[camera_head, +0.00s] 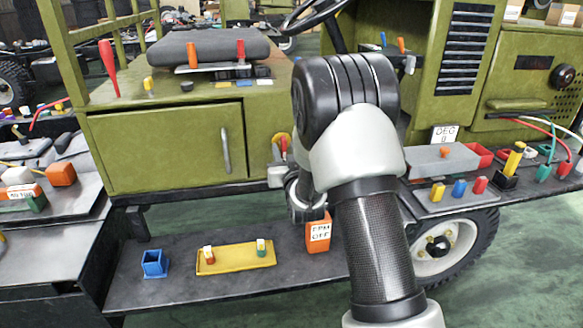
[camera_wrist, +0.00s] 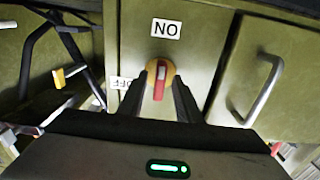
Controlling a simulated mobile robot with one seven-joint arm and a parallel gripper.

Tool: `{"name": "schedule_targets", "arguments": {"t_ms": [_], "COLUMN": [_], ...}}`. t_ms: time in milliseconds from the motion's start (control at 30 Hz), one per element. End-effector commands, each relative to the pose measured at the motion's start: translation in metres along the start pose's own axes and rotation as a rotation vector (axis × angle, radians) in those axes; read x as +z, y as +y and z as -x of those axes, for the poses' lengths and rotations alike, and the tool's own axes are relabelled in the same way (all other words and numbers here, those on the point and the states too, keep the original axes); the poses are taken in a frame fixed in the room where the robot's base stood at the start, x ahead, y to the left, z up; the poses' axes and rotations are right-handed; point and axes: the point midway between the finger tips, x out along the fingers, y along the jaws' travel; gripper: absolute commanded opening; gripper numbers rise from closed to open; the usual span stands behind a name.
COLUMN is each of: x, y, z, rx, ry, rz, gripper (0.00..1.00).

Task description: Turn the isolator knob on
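The isolator knob (camera_wrist: 160,88) has a red handle with a white mark on a round yellow base, on the green panel. In the wrist view the handle stands nearly upright, its white end toward a label reading "NO" (camera_wrist: 166,29). A second small label (camera_wrist: 120,83), hard to read, lies to the left. My gripper (camera_wrist: 160,85) has one dark finger on each side of the knob, with gaps beside the red handle. In the head view the knob (camera_head: 283,145) is partly hidden by my arm, and the gripper's fingers cannot be made out.
A cabinet door with a grey handle (camera_head: 225,150) is beside the knob. An orange box (camera_head: 318,234) stands on the lower shelf below, near a yellow tray (camera_head: 236,258) and blue cup (camera_head: 154,263).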

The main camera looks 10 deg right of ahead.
Motion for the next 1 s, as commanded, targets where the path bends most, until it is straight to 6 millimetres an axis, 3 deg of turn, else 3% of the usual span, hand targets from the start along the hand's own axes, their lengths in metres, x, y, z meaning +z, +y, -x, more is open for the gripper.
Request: {"name": "schedule_targets", "arguments": {"t_ms": [400,600,800,1000], "x": [-0.001,0.000,0.000,0.000], "y": [0.000,0.000,0.000,0.000], "z": [0.102,0.138,0.154,0.155], "rx": [0.000,0.000,0.000,0.000], "ry": [-0.004,-0.002,-0.001,0.000], "rz": [0.000,0.000,0.000,0.000], "gripper": [0.31,0.31,0.31,0.31]}}
